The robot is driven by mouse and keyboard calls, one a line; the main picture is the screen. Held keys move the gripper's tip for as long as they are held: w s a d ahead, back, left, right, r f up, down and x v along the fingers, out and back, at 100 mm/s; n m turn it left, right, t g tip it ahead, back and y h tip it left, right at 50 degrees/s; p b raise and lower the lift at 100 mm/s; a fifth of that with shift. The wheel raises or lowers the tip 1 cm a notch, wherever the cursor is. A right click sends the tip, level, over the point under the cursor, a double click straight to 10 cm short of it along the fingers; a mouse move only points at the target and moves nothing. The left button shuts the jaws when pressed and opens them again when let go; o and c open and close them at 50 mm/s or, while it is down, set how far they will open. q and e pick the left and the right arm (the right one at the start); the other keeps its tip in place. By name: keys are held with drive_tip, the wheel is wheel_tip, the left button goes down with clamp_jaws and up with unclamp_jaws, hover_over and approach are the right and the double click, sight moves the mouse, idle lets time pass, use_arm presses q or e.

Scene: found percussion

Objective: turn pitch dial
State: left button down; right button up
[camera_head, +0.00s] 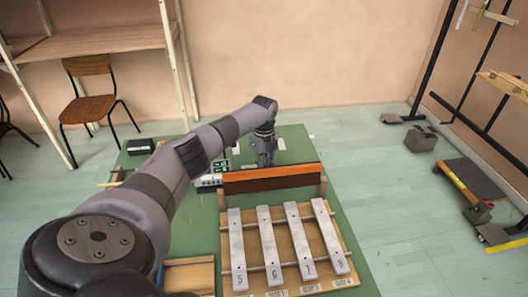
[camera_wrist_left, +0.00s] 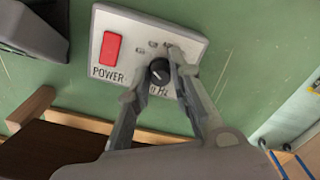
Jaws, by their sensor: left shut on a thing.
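A light grey control box (camera_wrist_left: 110,25) with a red switch (camera_wrist_left: 111,48) and the word POWER fills the upper middle of the left wrist view. The black pitch dial (camera_wrist_left: 158,70) sits on its face, with lettering below it partly covered by a finger. My left gripper (camera_wrist_left: 153,76) has one finger on each side of the dial and is shut on it. In the head view my left gripper (camera_head: 265,158) points down beyond the wooden barrier and hides the dial. My right gripper is in neither view.
An orange-brown wooden barrier (camera_head: 262,181) stands just in front of the gripper. Nearer is a wooden frame with several grey metal bars (camera_head: 302,241). Small devices (camera_head: 209,181) lie left of the gripper. The green surface (camera_head: 350,235) is clear at right.

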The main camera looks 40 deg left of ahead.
use_arm(q)
drive_tip(key=shift+r+n, duration=0.1)
drive_tip(key=shift+n, duration=0.4)
drive_tip(key=shift+w+p, duration=0.1)
drive_tip(key=shift+p, duration=0.2)
drive_tip(key=c, duration=1.4)
unclamp_jaws()
wheel_tip(320, 180, up, 12)
drive_tip(key=shift+f, duration=0.1)
